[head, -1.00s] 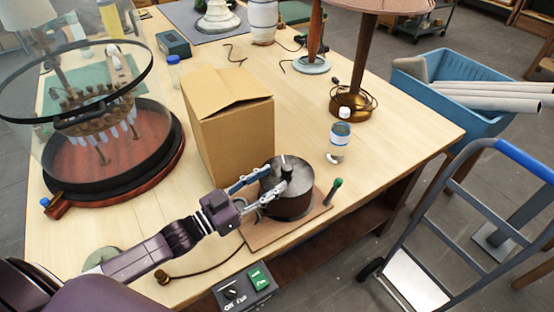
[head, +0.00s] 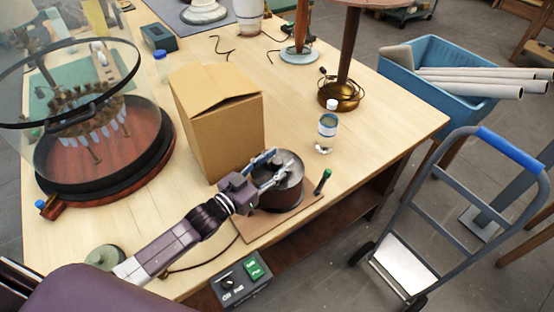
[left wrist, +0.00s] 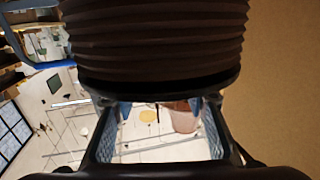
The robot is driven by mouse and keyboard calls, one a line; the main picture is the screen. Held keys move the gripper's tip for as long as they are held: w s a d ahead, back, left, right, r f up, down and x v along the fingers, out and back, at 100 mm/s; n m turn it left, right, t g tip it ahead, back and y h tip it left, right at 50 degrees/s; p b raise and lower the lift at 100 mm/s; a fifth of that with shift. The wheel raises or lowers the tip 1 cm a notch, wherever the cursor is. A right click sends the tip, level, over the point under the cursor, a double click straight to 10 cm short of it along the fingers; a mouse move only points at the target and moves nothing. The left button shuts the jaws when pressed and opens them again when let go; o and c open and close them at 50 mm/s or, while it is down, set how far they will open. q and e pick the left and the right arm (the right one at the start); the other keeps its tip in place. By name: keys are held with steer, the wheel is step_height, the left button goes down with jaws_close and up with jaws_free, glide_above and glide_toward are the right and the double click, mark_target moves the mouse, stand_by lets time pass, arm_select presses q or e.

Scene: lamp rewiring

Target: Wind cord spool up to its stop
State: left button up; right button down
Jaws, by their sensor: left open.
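The cord spool (head: 283,196) is a dark, round metal drum on a brown board (head: 262,232) near the table's front edge. My left gripper (head: 270,170) is open at the spool's upper left side, its two fingers reaching over the top. Whether the fingers touch the spool's top centre I cannot tell. In the left wrist view the ribbed dark side of a drum-like thing (left wrist: 155,40) fills the top, and the open fingers of my left gripper (left wrist: 160,108) show below it with nothing visible between them. A green-topped peg (head: 322,181) stands at the board's right edge. My right gripper is not in view.
A cardboard box (head: 222,130) stands close behind my left gripper. A control box (head: 240,280) with a green switch is at the front edge. A glass-domed display (head: 105,160) stands left. A small bottle (head: 326,133) and a brass lamp base (head: 341,93) stand to the right.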

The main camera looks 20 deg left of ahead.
arm_select(q)
jaws_close()
stand_by(0.3)
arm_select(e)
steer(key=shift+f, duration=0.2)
